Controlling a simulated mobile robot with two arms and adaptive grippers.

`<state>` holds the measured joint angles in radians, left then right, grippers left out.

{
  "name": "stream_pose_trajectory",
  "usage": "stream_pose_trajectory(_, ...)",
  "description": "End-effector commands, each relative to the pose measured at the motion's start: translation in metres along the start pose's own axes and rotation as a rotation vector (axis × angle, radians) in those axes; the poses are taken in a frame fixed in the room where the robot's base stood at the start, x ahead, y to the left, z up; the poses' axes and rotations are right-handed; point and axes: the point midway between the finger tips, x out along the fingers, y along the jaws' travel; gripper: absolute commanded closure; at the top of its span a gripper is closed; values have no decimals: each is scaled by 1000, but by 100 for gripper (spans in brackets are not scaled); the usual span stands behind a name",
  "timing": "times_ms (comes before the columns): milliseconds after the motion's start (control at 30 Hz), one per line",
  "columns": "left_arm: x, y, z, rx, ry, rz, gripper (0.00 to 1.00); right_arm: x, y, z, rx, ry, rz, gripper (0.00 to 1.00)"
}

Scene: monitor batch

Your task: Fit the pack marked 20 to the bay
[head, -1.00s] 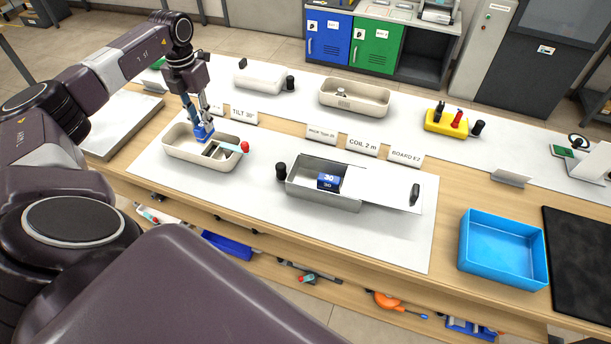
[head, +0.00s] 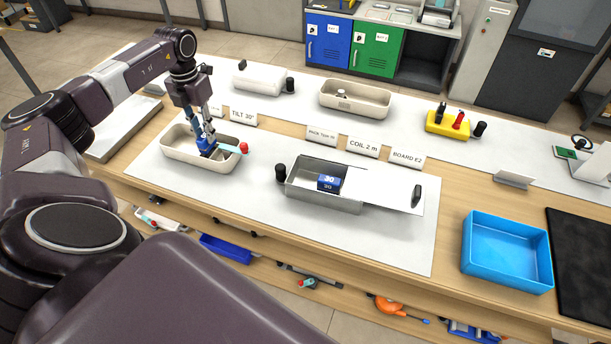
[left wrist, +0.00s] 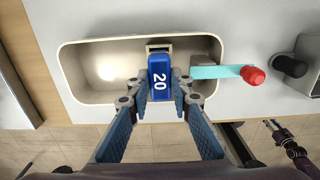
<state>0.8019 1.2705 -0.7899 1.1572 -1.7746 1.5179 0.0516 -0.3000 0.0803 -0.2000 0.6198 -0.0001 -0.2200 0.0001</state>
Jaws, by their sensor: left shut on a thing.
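My left gripper (head: 208,147) is shut on the blue pack marked 20 (left wrist: 160,88). In the left wrist view the pack lies between the fingers, its white 20 facing the camera. The pack is low over or inside the cream tray (head: 178,158), towards its right half. A metal bracket (left wrist: 158,46) shows at the pack's far end. A teal lever (left wrist: 217,72) with a red knob (left wrist: 253,75) reaches over the tray's right rim, beside the pack. I cannot tell whether the pack touches the bracket or is seated. My right gripper is out of view.
A grey box (head: 322,198) holds a blue pack marked 30 (head: 329,182), with a white sliding cover (head: 383,188) at its right. A black knob (head: 280,173) stands between tray and box. A blue bin (head: 507,252) is at right. Label cards stand behind.

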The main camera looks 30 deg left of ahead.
Motion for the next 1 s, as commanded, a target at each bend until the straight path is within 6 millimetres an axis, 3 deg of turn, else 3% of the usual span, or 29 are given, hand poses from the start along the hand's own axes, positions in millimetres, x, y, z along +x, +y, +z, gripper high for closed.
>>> stream_pose_trajectory(1000,26,0,0,0,1,0,100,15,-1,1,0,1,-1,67)
